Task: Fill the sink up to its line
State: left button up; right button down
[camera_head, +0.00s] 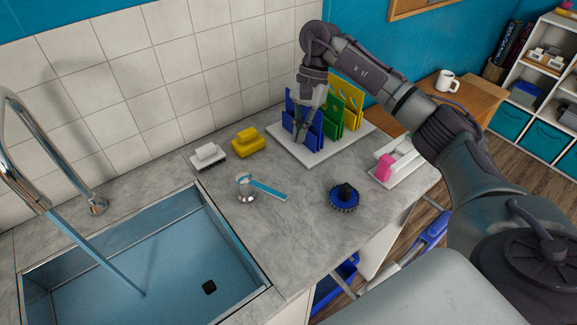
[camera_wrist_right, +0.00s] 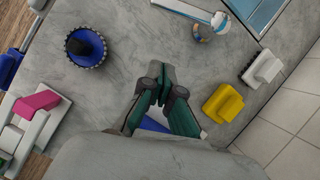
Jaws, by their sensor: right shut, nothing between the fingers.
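I cannot make out the fill line or the exact level. The tap lever (camera_head: 266,189), with a blue handle, is on the counter right of the sink; it also shows in the wrist view (camera_wrist_right: 185,10). My right gripper (camera_head: 302,138) is shut and empty, above the counter by the board rack.
A white rack (camera_head: 282,140) holds blue, green and yellow boards. A yellow block (camera_head: 248,142), a white brush (camera_head: 208,156), a round blue brush (camera_head: 343,197) and a white tray (camera_head: 410,173) with a pink item stand on the counter. The counter around the lever is clear.

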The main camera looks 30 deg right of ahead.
jog(key=p+x, duration=0.2)
jog(key=x, duration=0.3)
jog(key=p+x, duration=0.2)
jog(key=x, duration=0.2)
jog(key=shift+s+a+f, duration=0.25)
jog(key=shift+s+f, duration=0.05)
jog(key=shift+s+a+r+p, duration=0.1)
jog(key=shift+s+a+p, duration=0.2)
jog(key=shift+a+p, duration=0.25)
jog(key=shift+s+a+r+p, duration=0.1)
jog(key=shift+s+a+p, duration=0.2)
jog(key=shift+a+p, duration=0.25)
jog(key=shift+s+a+f, duration=0.2)
jog(key=shift+s+a, duration=0.2)
jog(key=shift+a, duration=0.25)
